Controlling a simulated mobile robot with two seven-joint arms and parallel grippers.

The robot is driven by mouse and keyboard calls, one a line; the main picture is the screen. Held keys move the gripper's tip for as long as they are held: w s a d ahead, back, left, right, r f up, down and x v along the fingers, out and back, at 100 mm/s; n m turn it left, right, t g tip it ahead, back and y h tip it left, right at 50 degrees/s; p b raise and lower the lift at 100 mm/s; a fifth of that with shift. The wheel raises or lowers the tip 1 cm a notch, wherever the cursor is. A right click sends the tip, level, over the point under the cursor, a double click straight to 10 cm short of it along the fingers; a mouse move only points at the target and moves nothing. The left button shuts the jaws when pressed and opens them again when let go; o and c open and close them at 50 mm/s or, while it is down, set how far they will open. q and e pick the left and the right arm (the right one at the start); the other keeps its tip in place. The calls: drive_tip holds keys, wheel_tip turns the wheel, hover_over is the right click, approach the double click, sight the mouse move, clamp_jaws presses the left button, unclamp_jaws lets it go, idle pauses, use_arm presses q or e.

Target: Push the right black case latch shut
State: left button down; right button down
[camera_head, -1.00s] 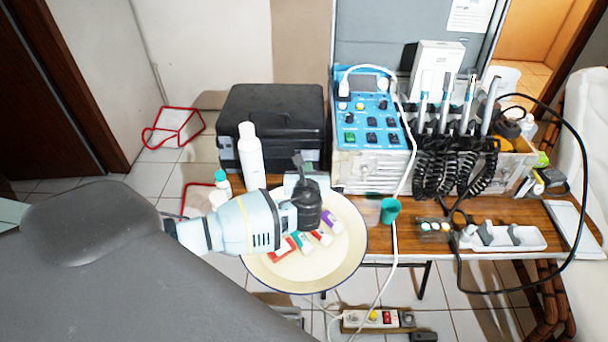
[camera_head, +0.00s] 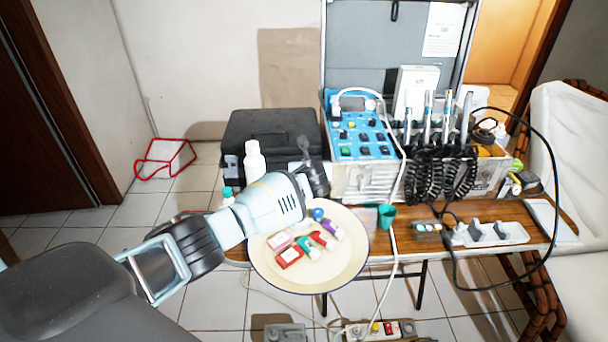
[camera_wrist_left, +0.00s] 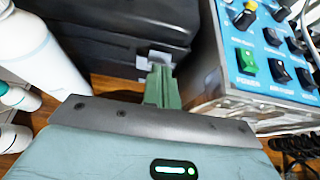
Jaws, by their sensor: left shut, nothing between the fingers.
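The black case (camera_head: 262,130) stands at the left end of the wooden table, lid closed. In the left wrist view its dark front (camera_wrist_left: 105,45) fills the upper left. A small light grey latch (camera_wrist_left: 155,59) shows near the case's right front corner. My left gripper (camera_head: 304,148) is at the case's right front corner. In the left wrist view its greenish fingers (camera_wrist_left: 160,72) are shut and empty. Their tips overlap the latch's lower part; I cannot tell whether they touch it. The latch is not clear in the head view. My right gripper is not in view.
A white bottle (camera_head: 254,162) stands close in front of the case. The blue control unit (camera_head: 362,138) stands just right of it. Cables hang at the right.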

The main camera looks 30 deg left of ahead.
use_arm(q)
drive_tip(key=g+h, duration=0.1)
drive_tip(key=w+r+g+h, duration=0.1)
drive_tip(key=g, duration=0.1)
drive_tip(key=shift+w+a+g, duration=0.2)
drive_tip(key=shift+a+g, duration=0.1)
drive_tip(key=shift+a, duration=0.1)
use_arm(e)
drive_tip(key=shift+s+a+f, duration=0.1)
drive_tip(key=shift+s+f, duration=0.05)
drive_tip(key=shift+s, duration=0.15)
use_arm(q)
drive_tip(key=shift+r, duration=0.15)
drive_tip(key=shift+r, duration=0.85)
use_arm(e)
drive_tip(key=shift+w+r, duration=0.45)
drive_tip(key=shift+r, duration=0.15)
use_arm(q)
drive_tip(key=shift+p, duration=0.3)
